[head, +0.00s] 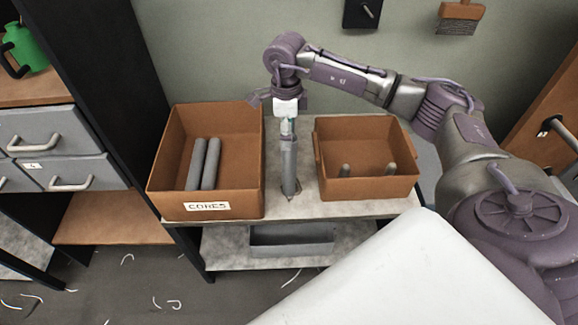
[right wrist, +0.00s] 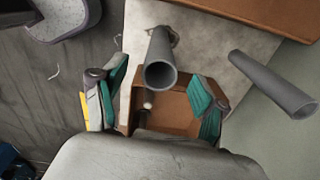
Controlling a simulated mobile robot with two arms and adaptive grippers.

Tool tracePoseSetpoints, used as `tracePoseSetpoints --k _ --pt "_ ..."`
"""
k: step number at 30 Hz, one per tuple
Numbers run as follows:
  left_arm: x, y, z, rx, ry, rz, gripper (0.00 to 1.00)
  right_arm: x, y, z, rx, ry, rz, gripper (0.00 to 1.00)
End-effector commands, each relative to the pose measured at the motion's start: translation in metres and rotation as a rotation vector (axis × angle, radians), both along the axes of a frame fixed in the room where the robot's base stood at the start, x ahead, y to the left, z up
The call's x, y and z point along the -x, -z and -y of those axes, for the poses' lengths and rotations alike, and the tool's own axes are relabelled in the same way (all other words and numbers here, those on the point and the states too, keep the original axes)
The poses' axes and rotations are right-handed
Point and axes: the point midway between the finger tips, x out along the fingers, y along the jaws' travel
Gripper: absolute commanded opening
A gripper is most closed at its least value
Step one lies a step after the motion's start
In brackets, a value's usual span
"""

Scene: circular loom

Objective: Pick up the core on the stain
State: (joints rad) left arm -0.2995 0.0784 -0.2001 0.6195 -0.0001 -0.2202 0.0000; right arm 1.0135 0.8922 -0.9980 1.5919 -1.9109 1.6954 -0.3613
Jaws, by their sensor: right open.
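A grey hollow core (head: 289,168) stands upright on the table between the two boxes. Its open top faces the camera in the right wrist view (right wrist: 160,62). A brownish stain (right wrist: 175,36) shows on the tabletop at its base. My right gripper (head: 287,128) is right above this core, pointing down. In the right wrist view its fingers (right wrist: 160,92) are spread apart, and the core's open end shows between and beyond them, with nothing held. A second grey core (right wrist: 272,83) stands toward the wall; I cannot make it out in the head view. My left gripper is out of view.
A brown box labelled CORES (head: 165,165) stands left, with two grey cores (head: 204,163) leaning inside. A smaller brown box (head: 365,190) at right holds two short grey pieces. The grey tabletop (head: 280,210) has narrow free room between the boxes.

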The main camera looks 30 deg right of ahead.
Motion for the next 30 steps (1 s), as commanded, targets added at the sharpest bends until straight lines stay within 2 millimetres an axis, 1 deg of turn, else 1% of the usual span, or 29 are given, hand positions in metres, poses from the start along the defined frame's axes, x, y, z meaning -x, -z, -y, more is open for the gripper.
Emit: tracePoseSetpoints --k 1,3,8,11,15,18,21,27,28,30 --pt "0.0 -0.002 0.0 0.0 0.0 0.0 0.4 0.0 0.009 0.0 0.0 0.001 -0.002 0.72" --pt "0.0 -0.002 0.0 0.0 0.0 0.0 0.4 0.0 0.018 0.0 -0.002 0.002 -0.001 0.72" --pt "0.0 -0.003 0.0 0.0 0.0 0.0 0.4 0.0 0.028 0.0 -0.002 0.001 0.0 0.72" --pt "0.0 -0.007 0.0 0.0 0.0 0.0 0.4 0.001 0.037 0.002 -0.002 0.001 -0.002 0.72" --pt "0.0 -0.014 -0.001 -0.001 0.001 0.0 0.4 0.003 0.059 0.005 -0.002 0.001 -0.003 0.72" --pt "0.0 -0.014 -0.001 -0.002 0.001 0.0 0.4 0.002 0.072 0.004 -0.004 -0.001 -0.001 0.72" --pt "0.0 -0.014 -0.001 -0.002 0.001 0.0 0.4 0.002 0.078 0.005 -0.004 0.0 0.002 0.72" --pt "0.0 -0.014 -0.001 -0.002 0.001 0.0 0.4 0.002 0.079 0.005 -0.004 0.0 0.003 0.72" --pt "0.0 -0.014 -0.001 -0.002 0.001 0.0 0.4 0.002 0.079 0.005 -0.004 -0.001 0.003 0.7" --pt "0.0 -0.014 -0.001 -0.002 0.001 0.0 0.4 0.002 0.079 0.005 -0.004 0.0 0.003 0.59"
